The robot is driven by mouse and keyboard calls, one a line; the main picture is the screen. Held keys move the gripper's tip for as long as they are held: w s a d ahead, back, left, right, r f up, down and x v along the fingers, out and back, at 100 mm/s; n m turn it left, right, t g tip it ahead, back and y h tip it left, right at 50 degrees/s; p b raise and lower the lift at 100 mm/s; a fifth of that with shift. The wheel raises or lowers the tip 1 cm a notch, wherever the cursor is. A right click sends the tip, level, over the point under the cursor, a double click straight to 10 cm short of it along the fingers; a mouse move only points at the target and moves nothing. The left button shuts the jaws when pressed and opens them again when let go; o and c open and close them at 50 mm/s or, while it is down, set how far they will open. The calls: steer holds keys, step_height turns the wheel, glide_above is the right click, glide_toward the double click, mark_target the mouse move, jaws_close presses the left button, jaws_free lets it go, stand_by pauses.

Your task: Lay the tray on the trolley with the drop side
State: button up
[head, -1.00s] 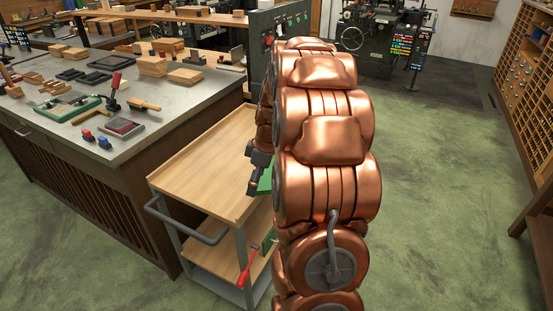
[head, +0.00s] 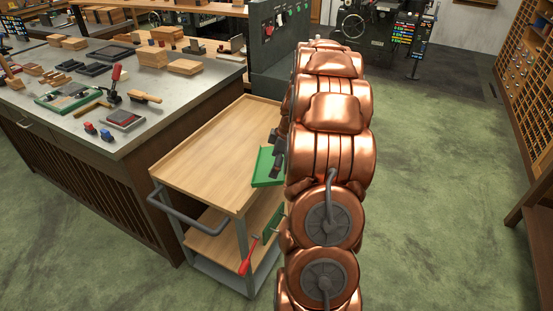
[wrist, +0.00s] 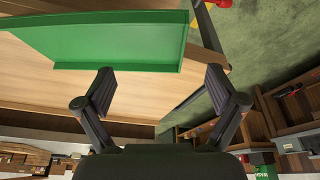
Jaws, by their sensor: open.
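The green tray (head: 266,167) lies at the right edge of the wooden top of the trolley (head: 205,150). Part of it is hidden behind my arm. In the wrist view the tray (wrist: 110,42) shows its raised rim, lying over the wooden trolley top (wrist: 30,78). My gripper (head: 277,158) is beside the tray, mostly hidden by my arm in the head view. In the wrist view my gripper (wrist: 160,82) is open and empty, its two fingertips spread just short of the tray's near edge, apart from it as far as I can tell.
A green panel (head: 272,221) and a red-handled lever (head: 249,257) are on the trolley's right side. A grey push handle (head: 185,218) is at its front. A cluttered workbench (head: 150,125) stands at the left. The green floor (head: 440,190) to the right is clear.

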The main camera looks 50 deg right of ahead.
mark_target(269, 180)
steer(key=shift+p+x, duration=0.8)
steer(key=shift+x, duration=2.25)
steer(key=shift+c, duration=0.4)
steer(key=shift+s, duration=0.1)
steer(key=c, duration=1.7)
jaws_close()
steer(key=shift+a+f, duration=0.1)
steer(key=shift+f, duration=0.05)
